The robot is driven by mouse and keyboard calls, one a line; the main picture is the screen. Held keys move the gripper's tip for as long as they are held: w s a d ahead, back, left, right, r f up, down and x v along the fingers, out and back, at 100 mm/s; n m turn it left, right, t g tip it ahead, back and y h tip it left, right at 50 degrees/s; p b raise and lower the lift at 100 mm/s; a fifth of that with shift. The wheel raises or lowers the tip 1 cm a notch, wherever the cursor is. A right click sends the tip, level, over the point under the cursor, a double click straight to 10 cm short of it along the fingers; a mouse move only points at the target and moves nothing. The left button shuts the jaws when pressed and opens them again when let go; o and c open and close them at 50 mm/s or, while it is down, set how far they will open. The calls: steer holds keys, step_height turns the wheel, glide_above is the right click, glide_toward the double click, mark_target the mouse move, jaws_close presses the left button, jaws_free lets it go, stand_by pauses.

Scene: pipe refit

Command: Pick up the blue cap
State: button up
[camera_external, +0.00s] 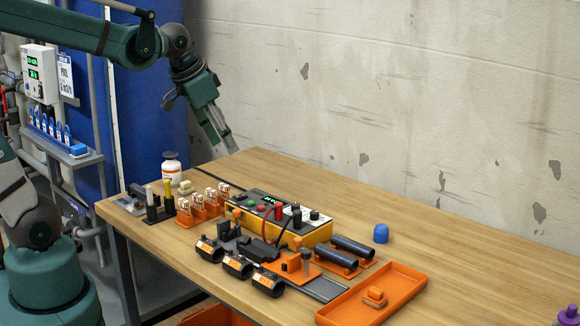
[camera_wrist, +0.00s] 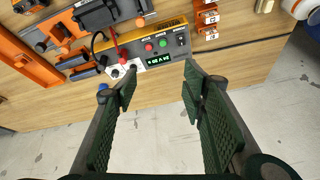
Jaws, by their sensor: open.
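The blue cap (camera_external: 381,233) stands on the wooden table, right of the yellow control box and behind the two black pipes. In the wrist view a small blue spot, likely the cap (camera_wrist: 103,87), shows beside my left finger, partly hidden by it. My gripper (camera_external: 226,146) is up at the table's far left edge, well away from the cap. In the wrist view my gripper (camera_wrist: 160,88) has its two green padded fingers wide apart with nothing between them.
The yellow control box (camera_external: 320,237) with cables stands mid-table. Black pipes (camera_external: 352,248) rest on orange holders before the cap. An orange tray (camera_external: 410,277) lies at the front right. A white bottle (camera_external: 171,172) stands at the left. The table around and behind the cap is clear.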

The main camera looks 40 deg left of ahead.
steer(key=w+d+m+g+p, duration=0.1)
steer(key=w+d+m+p, duration=0.2)
steer(key=w+d, duration=0.5)
steer(key=m+g+p, duration=0.4)
steer(key=m+p, duration=0.2)
steer(key=m, duration=0.2)
glide_above(382, 225)
steer(key=shift+y, duration=0.3)
step_height(382, 225, down, 16)
steer(key=shift+s+a, duration=0.15)
steer(key=shift+d+f, duration=0.2)
steer(key=shift+f, duration=0.1)
steer(key=shift+f, duration=1.3)
